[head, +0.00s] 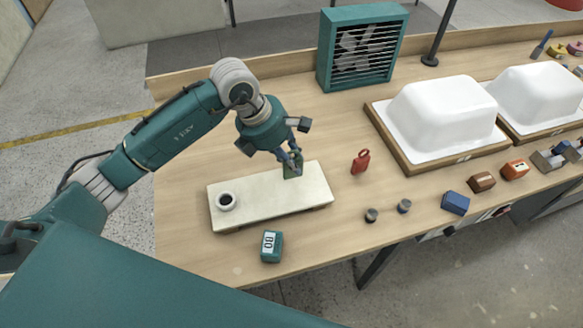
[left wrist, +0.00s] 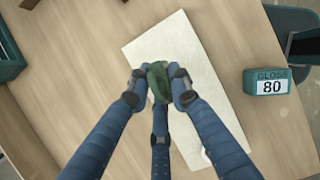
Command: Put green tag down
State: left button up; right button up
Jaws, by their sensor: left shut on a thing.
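The green tag (head: 289,171) is at the right end of the cream board (head: 262,198) in the head view. My left gripper (head: 293,162) reaches down from above and is shut on the tag. In the left wrist view the tag (left wrist: 158,78) sits between the blue fingertips, partly hidden by them, over the cream board (left wrist: 195,70). I cannot tell whether the tag touches the board. My right gripper is not in view.
A dark-rimmed round piece (head: 225,201) stands on the board's left end. A teal gloss meter reading 80 (head: 271,246) stands in front. A red tag (head: 361,162) is to the right. A fan box (head: 360,45) and white tub shells (head: 440,115) are farther back and right.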

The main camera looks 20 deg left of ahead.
aim_at(292, 172)
pick_arm(q)
jog(key=shift+f, duration=0.6)
notch_tip(292, 172, down, 3)
jog(key=shift+f+p, duration=0.2)
jog(key=shift+p, duration=0.3)
jog(key=shift+f, duration=0.3)
jog(key=o, duration=1)
jog(key=shift+c, duration=0.2)
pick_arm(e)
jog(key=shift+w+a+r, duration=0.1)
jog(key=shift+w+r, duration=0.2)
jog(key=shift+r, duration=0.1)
